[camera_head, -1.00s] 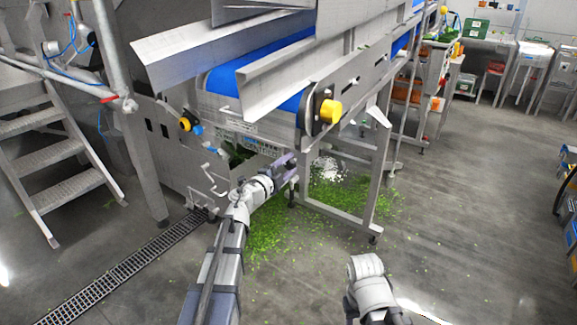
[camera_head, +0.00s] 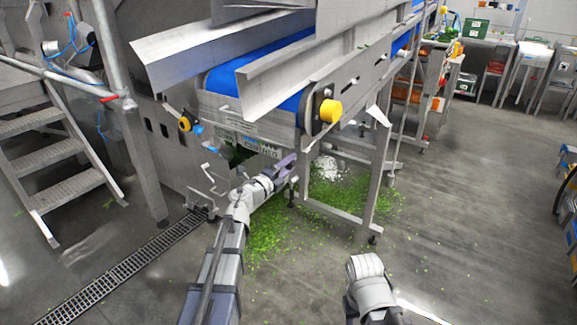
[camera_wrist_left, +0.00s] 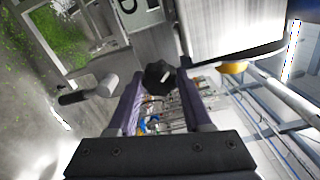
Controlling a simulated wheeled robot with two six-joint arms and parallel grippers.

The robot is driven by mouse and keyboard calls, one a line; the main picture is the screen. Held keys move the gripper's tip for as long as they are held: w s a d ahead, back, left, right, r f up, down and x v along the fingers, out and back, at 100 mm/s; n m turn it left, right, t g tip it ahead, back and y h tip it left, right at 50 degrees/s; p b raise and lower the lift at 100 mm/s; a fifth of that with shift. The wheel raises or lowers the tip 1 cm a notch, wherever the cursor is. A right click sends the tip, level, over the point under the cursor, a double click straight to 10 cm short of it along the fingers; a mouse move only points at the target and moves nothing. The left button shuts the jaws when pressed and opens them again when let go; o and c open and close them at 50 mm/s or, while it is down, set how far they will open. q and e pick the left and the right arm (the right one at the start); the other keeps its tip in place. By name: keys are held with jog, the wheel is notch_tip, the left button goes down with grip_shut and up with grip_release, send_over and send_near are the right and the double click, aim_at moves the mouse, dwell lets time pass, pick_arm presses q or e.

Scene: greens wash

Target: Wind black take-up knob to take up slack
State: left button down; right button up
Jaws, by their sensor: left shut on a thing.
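The black take-up knob (camera_wrist_left: 158,75) shows in the left wrist view as a dark, lobed knob with a light mark on its face. It sits between the fingertips of my left gripper (camera_wrist_left: 160,88), which is shut on it. In the head view my left gripper (camera_head: 286,162) reaches to the lower frame under the near end of the blue belt (camera_head: 262,68). The knob cannot be made out there. Of my right arm only a link shows at the bottom; its gripper is out of view.
A yellow round knob (camera_head: 330,111) sits on the conveyor's side plate above my left gripper. Green scraps (camera_head: 265,230) litter the floor below.

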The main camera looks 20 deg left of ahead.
dwell(0.3)
pick_arm(q)
jog(key=shift+c, duration=1.6)
grip_release()
jog(key=shift+s, duration=0.1)
jog(key=v, duration=0.7)
jog(key=shift+s, duration=0.3)
